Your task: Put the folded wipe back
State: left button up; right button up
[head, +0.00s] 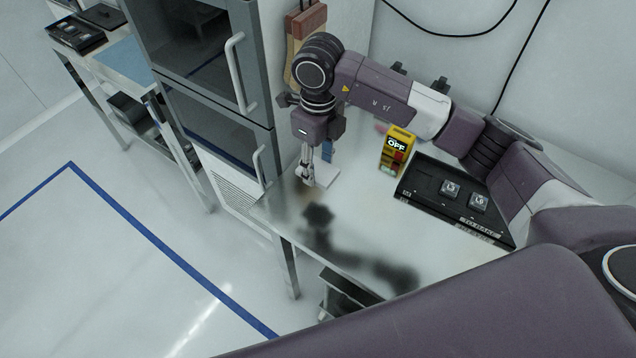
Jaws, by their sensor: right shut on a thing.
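My right gripper (308,178) points down over the left part of the steel table and is shut on the folded wipe. The folded wipe (325,178) is a small pale flat square at the fingertips, showing mostly to their right. It is at or just above the table top; I cannot tell if it touches. The fingers hide part of its left side. My left gripper is not in view.
A yellow box marked OFF (397,150) stands right of the gripper. A tall cabinet (215,100) with handles borders the table on the left. The table's front part (350,235) is clear.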

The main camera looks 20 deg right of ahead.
jog(key=p, duration=0.1)
send_over(318, 196)
notch_tip(318, 196, down, 5)
jog(key=shift+f, duration=0.1)
notch_tip(318, 196, down, 3)
jog(key=shift+s+f+p, duration=0.1)
jog(key=shift+f+p, duration=0.05)
jog(key=shift+p, duration=0.35)
jog(key=shift+f, duration=0.4)
jog(key=shift+f, duration=0.15)
jog(key=o, duration=1.3)
